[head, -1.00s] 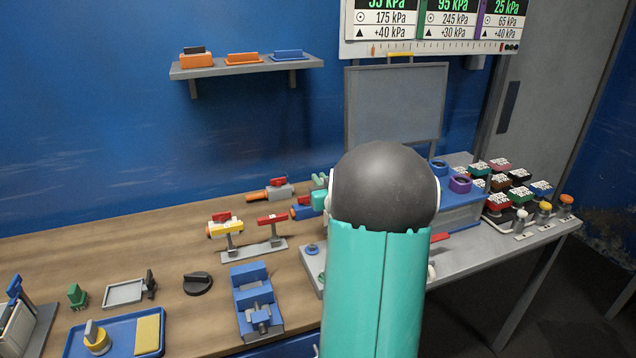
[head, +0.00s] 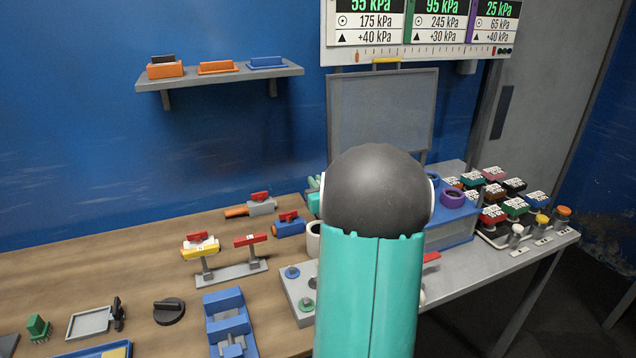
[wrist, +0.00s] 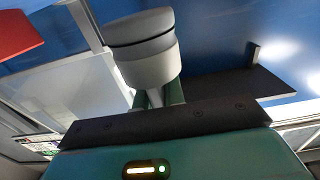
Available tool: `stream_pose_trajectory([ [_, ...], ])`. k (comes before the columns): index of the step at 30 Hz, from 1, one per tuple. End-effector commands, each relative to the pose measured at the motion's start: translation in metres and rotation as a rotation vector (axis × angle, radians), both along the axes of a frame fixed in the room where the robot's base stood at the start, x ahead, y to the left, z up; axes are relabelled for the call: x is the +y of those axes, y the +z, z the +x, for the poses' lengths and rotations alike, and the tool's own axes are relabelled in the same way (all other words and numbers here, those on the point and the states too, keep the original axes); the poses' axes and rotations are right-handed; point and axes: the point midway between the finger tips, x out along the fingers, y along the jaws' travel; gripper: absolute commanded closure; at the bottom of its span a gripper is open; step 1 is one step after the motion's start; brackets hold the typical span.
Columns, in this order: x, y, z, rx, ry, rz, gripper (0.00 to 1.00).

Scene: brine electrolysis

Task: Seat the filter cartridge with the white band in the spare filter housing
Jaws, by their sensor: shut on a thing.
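My gripper (wrist: 158,98) is shut on a pale grey-white cylinder (wrist: 150,68) with a dark line around it, held up in the wrist view. I take it for the filter cartridge; its white band cannot be told apart there. In the head view my arm hides most of the gripper, and only green finger parts show at its left. A blue block (head: 452,233) at the right of the bench carries a purple ring (head: 453,197) and a partly hidden blue ring (head: 433,182). I cannot tell whether either is the spare filter housing. The held cylinder is not over anything visible below it.
A white cylinder (head: 313,238) stands just left of my arm, behind a grey plate with knobs (head: 295,290). Valves on a stand (head: 230,272) and a blue fixture (head: 226,315) are left. Labelled blocks (head: 492,213) fill the right end. A shelf (head: 220,83) hangs behind.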

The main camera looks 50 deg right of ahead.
Motion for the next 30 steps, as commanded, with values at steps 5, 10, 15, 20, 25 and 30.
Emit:
stream_pose_trajectory([
  [5,0.001,-0.003,-0.001,-0.001,-0.001,0.001,1.0],
  [10,0.002,-0.015,-0.001,0.0,-0.001,0.002,1.0],
  [15,0.002,-0.031,0.0,0.0,0.0,0.001,1.0],
  [20,0.0,-0.044,0.0,-0.001,0.0,0.001,1.0],
  [25,-0.001,-0.053,0.0,-0.001,-0.001,0.001,1.0],
  [30,-0.001,-0.056,0.0,-0.002,-0.001,-0.001,1.0],
])
